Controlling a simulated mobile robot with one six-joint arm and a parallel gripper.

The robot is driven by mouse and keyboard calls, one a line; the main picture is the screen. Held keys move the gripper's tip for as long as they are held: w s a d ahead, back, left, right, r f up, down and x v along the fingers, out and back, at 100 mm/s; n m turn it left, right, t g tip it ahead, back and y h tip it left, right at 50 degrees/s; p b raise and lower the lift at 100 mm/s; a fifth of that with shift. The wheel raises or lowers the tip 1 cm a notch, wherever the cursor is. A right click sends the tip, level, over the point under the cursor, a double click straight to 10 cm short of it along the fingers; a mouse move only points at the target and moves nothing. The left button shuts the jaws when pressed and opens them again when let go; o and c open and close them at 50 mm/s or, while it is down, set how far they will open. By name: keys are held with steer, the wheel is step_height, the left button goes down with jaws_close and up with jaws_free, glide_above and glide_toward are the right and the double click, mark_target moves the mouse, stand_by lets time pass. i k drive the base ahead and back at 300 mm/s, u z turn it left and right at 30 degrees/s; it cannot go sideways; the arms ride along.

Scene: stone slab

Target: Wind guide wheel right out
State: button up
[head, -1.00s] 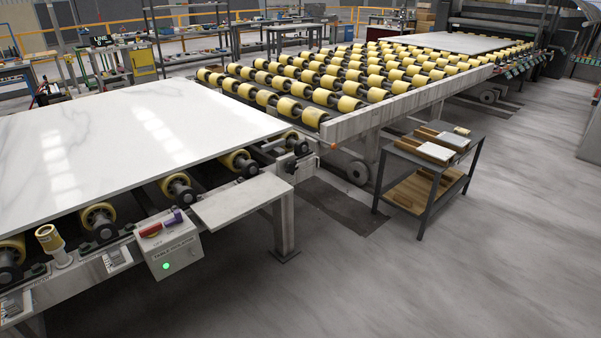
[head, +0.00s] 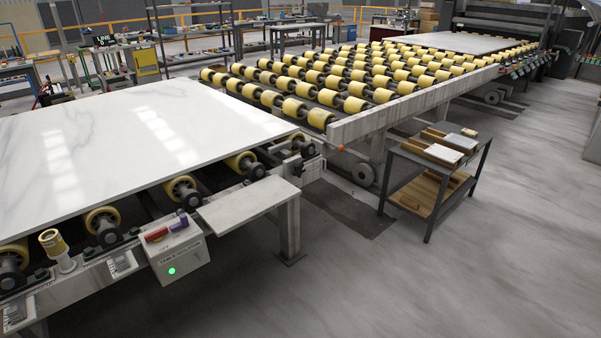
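A small upright yellow wheel (head: 52,242) stands on a pale post at the lower left, beside the front edge of the white marble slab (head: 110,150). It looks like a guide wheel; no winding handle can be made out on it. Small plates with fine markings (head: 122,263) are fixed on the table's front rail near it. The slab lies flat over yellow rollers (head: 182,188) on the near table. My gripper is not in view.
A grey control box (head: 175,254) with red and purple handles and a lit green lamp hangs on the front rail. A pale shelf (head: 248,202) juts out right of it. A roller conveyor (head: 400,106) and a small cart (head: 432,180) stand beyond. The right floor is clear.

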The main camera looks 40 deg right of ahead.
mark_target(299, 169)
steer(key=i, duration=0.9)
